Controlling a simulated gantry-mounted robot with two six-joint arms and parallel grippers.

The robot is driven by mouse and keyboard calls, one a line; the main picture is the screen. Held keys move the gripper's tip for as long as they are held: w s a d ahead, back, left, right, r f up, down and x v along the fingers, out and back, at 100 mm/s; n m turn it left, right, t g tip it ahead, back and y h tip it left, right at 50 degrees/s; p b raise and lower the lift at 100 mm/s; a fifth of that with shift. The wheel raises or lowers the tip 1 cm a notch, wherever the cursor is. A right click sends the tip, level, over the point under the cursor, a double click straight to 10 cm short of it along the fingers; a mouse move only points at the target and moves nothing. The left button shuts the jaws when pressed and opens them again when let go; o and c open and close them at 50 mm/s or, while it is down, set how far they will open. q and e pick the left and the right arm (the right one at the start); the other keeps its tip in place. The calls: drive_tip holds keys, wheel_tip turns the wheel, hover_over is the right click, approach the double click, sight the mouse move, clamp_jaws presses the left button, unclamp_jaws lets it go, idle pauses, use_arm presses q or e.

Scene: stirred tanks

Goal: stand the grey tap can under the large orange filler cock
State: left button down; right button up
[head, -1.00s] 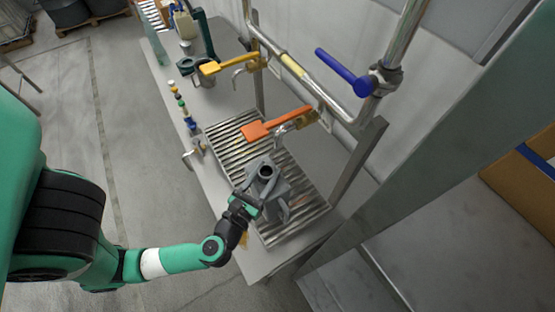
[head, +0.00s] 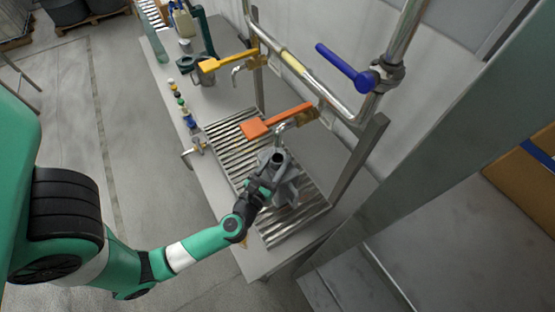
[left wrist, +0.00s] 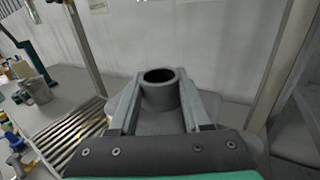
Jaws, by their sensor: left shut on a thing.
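The grey tap can (head: 272,158) is upright over the slatted grate, its round open mouth facing up. My left gripper (head: 264,186) is shut on it from the near side. In the left wrist view the can's neck (left wrist: 160,92) stands between the two fingers (left wrist: 160,112). The large orange filler cock (head: 276,121) has its lever out to the left, and its curved metal spout is just behind and above the can's mouth. I cannot tell whether the can's base touches the grate. My right gripper is not in view.
A smaller yellow-orange cock (head: 228,60) is farther back on the pipe, and a blue-handled valve (head: 345,70) is at the upper right. The slatted grate (head: 230,145) has bare room to the left. A frame post (head: 358,160) stands to the right of the can.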

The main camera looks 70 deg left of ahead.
use_arm(q)
drive_tip(key=c, duration=0.8)
unclamp_jaws()
drive_tip(key=shift+f, duration=0.2)
drive_tip(key=o, duration=0.4)
drive_tip(key=shift+o, duration=0.2)
drive_tip(key=shift+r, duration=0.1)
drive_tip(key=shift+r, duration=0.2)
drive_tip(key=b+v, duration=0.1)
drive_tip(key=v, duration=1.1)
drive_tip(key=shift+b, duration=0.4)
